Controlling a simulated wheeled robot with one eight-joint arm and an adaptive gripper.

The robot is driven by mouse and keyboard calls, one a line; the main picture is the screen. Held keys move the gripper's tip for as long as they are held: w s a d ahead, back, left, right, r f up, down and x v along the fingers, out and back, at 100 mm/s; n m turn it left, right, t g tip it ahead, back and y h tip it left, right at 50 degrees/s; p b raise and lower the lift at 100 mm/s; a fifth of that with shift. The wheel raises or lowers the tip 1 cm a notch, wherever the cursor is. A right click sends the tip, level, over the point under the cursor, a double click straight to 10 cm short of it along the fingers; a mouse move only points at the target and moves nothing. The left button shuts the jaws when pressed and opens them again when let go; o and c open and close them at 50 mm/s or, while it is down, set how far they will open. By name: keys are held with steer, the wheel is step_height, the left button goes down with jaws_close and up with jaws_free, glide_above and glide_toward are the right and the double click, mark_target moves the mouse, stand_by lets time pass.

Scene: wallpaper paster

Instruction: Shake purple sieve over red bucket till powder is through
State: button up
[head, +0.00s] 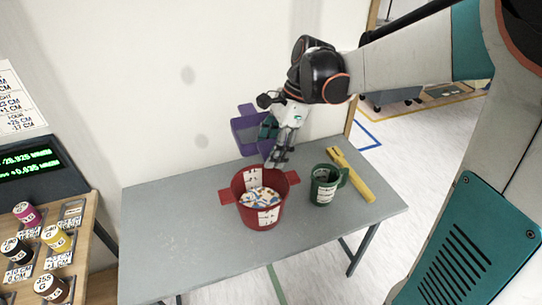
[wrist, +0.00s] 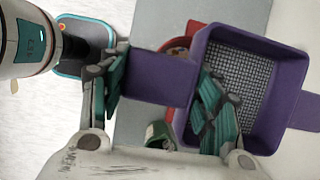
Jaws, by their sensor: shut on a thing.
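The purple sieve (head: 249,136) is held in the air above and behind the red bucket (head: 262,217), tilted in the head view. My gripper (head: 281,152) is shut on the sieve's purple handle tab. In the wrist view my gripper (wrist: 160,82) has its fingers on either side of that tab, and the sieve (wrist: 291,102) shows its grey mesh, with no powder seen on the visible part. The red bucket stands on the table and holds a whitish, speckled mix. In the wrist view the bucket (wrist: 178,44) is mostly hidden behind the sieve.
A green measuring jug (head: 323,187) stands right of the bucket on the grey table (head: 165,222). A yellow tool (head: 352,176) lies at the table's right edge. A wooden rack with paint pots (head: 55,238) is at the left. The table's left part is clear.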

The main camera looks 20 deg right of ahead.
steer(key=shift+f+b, duration=6.05)
steer(key=shift+f, duration=2.55)
steer(key=shift+a, duration=0.15)
steer(key=shift+a, duration=0.9)
steer(key=shift+d, duration=2.05)
steer(key=shift+a, duration=2.05)
steer(key=shift+d, duration=2.05)
steer(key=shift+a, duration=0.1)
